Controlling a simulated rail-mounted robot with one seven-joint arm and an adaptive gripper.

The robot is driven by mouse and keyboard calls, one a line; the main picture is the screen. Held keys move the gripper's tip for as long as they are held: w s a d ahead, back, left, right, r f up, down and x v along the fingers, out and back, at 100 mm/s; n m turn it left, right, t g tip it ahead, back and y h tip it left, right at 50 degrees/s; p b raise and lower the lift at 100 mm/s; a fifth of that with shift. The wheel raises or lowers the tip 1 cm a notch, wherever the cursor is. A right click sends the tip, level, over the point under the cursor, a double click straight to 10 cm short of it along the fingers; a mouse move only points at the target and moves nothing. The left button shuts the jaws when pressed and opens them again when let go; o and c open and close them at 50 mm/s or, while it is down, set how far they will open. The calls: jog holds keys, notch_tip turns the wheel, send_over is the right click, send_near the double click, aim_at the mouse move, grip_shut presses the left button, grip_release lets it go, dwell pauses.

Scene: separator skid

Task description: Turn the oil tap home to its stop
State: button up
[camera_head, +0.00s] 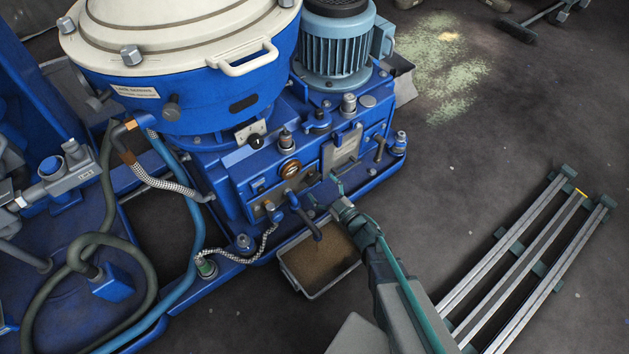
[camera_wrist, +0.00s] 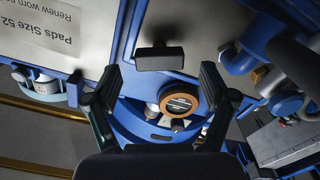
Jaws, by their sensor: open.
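My gripper (camera_head: 325,193) is at the front of the blue machine, right of a dark blue tap-like fitting (camera_head: 306,217). In the wrist view my gripper (camera_wrist: 160,75) has its fingers wide apart. A black T-shaped handle (camera_wrist: 160,57) shows in the gap between the fingertips, and neither finger visibly touches it. I cannot tell for sure whether this handle or the blue fitting is the oil tap. A bronze-ringed round fitting (camera_wrist: 180,103) lies below the handle; it also shows in the head view (camera_head: 290,170).
A grey tray (camera_head: 292,280) with brown contents stands on the floor below. A braided hose (camera_head: 240,252) hangs left of the fitting. Rails (camera_head: 530,260) lie at the right; the floor between is mostly clear.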

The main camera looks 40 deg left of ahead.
aim_at(316, 181)
jog(key=shift+b+x, duration=0.45)
jog(key=shift+x, duration=1.7)
jog(key=c, duration=1.2)
jog(key=shift+o, duration=0.2)
jog(key=m+p, duration=0.2)
jog(key=p, duration=0.1)
jog(key=shift+w+r, duration=0.1)
jog(key=shift+r, duration=0.2)
jog(key=m+p, duration=0.1)
jog(key=p, duration=0.1)
jog(key=shift+f+m+p, duration=0.1)
jog(key=shift+m+p, duration=0.25)
jog(key=shift+m, duration=0.05)
jog(key=shift+f+m+p, duration=0.15)
jog(key=shift+m+p, duration=0.25)
jog(key=shift+m, duration=0.2)
